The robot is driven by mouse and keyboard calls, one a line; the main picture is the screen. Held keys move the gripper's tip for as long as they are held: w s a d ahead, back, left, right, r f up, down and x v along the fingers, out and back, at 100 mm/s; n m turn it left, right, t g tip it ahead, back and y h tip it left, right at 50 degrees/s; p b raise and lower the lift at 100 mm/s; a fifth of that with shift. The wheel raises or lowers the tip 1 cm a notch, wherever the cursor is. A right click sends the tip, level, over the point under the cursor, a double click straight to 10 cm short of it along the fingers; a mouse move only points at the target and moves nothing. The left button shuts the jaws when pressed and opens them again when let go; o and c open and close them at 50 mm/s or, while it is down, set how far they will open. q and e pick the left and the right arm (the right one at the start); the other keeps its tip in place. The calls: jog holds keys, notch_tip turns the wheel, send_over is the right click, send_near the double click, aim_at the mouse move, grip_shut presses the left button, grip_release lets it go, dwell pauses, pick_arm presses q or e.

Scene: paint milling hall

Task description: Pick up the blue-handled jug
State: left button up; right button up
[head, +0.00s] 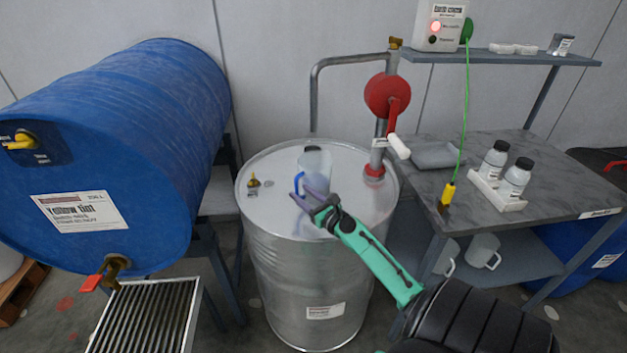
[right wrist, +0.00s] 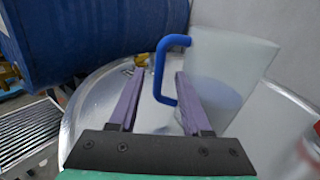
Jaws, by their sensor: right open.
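The jug (head: 317,164) is clear and stands upright on the steel drum's lid, with its blue handle (head: 299,182) on the left side. My right gripper (head: 300,191) is open with purple fingers, reaching in low from the front right and partly covering the jug's lower part. In the right wrist view the blue handle (right wrist: 158,78) shows between the two spread fingers (right wrist: 160,80), and the jug's body (right wrist: 232,65) is to the right, partly behind the right finger. I cannot tell whether a finger touches the jug. My left gripper is not in view.
The steel drum (head: 290,255) has a red-handled pump (head: 387,95) at its back right and a small brass fitting (head: 253,182) at left. A large blue drum (head: 130,130) lies on the left. A grey bench (head: 435,185) with two white bottles stands right.

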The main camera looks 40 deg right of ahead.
aim_at(296, 190)
jog(key=w, duration=0.3)
jog(key=shift+f, duration=0.1)
jog(key=shift+s, duration=0.1)
grip_shut()
dwell(1.0)
